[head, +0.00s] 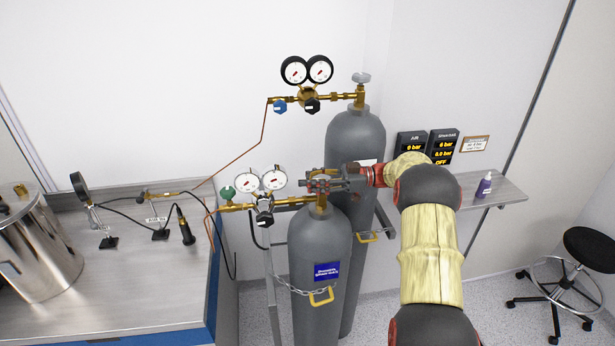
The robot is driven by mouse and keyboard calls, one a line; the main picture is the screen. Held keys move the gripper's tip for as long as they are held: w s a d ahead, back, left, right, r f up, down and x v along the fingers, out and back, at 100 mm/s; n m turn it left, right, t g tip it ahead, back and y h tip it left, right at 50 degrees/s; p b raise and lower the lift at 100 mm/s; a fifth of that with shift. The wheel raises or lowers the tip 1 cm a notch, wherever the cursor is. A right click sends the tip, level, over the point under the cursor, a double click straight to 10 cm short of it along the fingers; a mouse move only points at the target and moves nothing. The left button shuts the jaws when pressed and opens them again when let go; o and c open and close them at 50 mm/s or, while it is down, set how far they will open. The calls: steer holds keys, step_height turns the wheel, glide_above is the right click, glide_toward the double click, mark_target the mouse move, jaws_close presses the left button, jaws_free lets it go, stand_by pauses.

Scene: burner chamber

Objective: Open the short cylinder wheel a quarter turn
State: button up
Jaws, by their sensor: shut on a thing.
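The short grey cylinder (319,258) stands upright in front of the tall one, with a blue label on its side. Its brass valve (322,203) rises from the top. The cylinder's wheel is hidden behind my gripper (318,182), which reaches in from the right just above the brass valve. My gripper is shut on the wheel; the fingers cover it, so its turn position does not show. A brass regulator with two white gauges (262,180) joins the valve on the left, with a black knob (264,205) below and a green knob (228,193) at its left end.
The tall grey cylinder (356,135) stands close behind, with its own wheel (361,78) and regulator (308,91). A chain (305,291) crosses the short cylinder. A bench (130,295) with a metal vessel (35,245) is left. A shelf (512,191) with a purple bottle (484,185) is right.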

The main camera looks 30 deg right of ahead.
steer(key=shift+s+r+n+g, duration=0.15)
steer(key=shift+n+g, duration=0.25)
steer(key=shift+g, duration=0.2)
steer(key=o, duration=1.5)
steer(key=v, duration=1.2)
steer(key=shift+f, duration=0.25)
